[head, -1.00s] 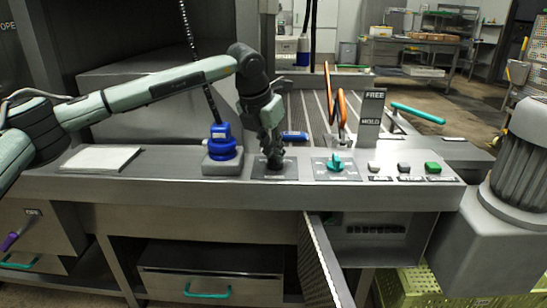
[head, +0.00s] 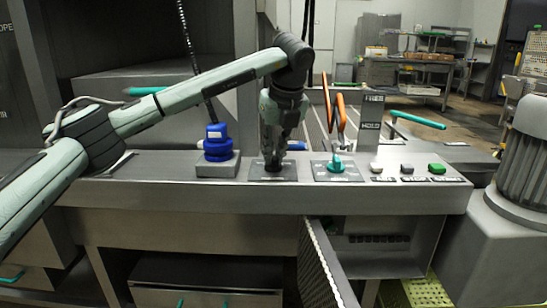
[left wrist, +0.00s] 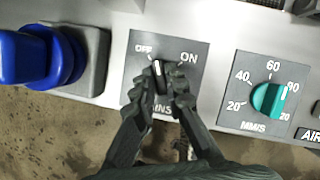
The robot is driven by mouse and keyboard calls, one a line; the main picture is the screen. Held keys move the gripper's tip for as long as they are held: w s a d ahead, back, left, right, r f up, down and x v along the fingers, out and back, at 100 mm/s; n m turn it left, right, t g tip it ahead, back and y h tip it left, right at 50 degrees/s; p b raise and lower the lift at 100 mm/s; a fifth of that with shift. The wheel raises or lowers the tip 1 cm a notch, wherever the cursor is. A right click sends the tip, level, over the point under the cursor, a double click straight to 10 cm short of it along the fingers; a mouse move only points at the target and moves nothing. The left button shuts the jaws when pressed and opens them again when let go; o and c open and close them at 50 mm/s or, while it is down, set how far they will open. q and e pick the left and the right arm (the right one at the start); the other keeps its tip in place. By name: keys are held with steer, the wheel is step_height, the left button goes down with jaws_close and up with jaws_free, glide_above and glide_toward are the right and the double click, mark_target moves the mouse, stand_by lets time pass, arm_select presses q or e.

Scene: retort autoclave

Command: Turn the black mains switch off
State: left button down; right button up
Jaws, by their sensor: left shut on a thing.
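The black mains switch (left wrist: 159,74) stands on a dark grey plate (left wrist: 203,83) marked OFF and ON. Its white pointer line points up and slightly left in the left wrist view, nearer OFF than ON. My left gripper (left wrist: 159,88) is shut on the switch, one finger on each side. In the head view my left gripper (head: 273,164) points down over the switch plate (head: 254,174) on the console, and hides the switch. My right gripper is in neither view.
A blue knob on a grey block (head: 217,168) stands close left of the gripper. A teal dial (head: 337,163) is close right, with an orange handle (head: 341,115) behind it. Several push buttons (head: 437,169) lie further right. The hatch below (head: 322,262) hangs open.

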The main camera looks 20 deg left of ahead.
arm_select(q)
steer(key=n, duration=0.2)
steer(key=shift+n+g+y, duration=0.3)
steer(key=shift+y, duration=0.1)
steer(key=shift+w+n+g, duration=0.1)
steer(key=shift+n+g, duration=0.3)
steer(key=shift+n, duration=0.6)
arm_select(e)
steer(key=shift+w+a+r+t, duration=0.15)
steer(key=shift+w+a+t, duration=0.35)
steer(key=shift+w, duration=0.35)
arm_select(q)
steer(key=c, duration=1.6)
jaws_free()
steer(key=shift+o, duration=0.2)
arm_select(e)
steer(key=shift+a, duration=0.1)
arm_select(q)
steer(key=v, duration=1.2)
steer(key=shift+d, duration=0.25)
